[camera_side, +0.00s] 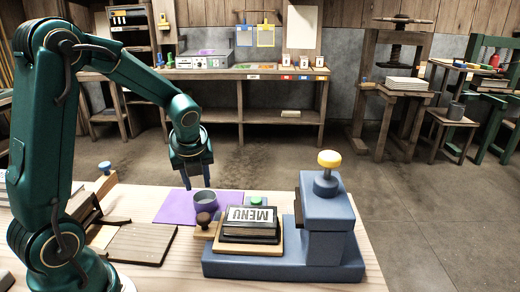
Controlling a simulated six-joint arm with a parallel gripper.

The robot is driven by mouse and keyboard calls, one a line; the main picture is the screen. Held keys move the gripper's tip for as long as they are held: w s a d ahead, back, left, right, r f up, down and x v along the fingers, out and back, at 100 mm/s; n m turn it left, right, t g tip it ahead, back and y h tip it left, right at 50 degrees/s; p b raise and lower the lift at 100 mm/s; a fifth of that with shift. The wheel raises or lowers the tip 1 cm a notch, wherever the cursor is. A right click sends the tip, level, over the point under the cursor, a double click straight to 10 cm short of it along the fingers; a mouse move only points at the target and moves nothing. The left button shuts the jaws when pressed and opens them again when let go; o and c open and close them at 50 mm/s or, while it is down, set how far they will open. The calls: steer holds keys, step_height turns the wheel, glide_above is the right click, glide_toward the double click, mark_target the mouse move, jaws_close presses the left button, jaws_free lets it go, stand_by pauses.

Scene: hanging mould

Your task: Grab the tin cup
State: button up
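A small round grey cup (205,198), which looks like the tin cup, stands on a purple sheet (172,207) on the wooden table. Its dark opening faces up. My gripper (198,186) points down just above and behind the cup in the picture. Its two dark fingers are apart with nothing visible between them. The fingertips end close to the cup's rim; I cannot tell whether they touch it. Another grey cup-like thing (456,110) stands on a stool far off at the right.
A blue press (322,210) with a yellow knob holds a MENU block (250,217) right of the cup. A dark-knobbed wooden handle (205,221) stands close in front of the cup. Brown boards (142,243) lie to the left. Bare table shows at the front.

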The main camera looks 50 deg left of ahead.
steer(key=shift+s+a+f+g, duration=0.2)
steer(key=shift+s+f, duration=0.05)
steer(key=shift+f, duration=0.25)
steer(key=shift+s+a+f+g, duration=0.15)
steer(key=shift+s+f+g, duration=0.05)
steer(key=shift+f, duration=0.25)
steer(key=shift+x, duration=2.45)
jaws_close()
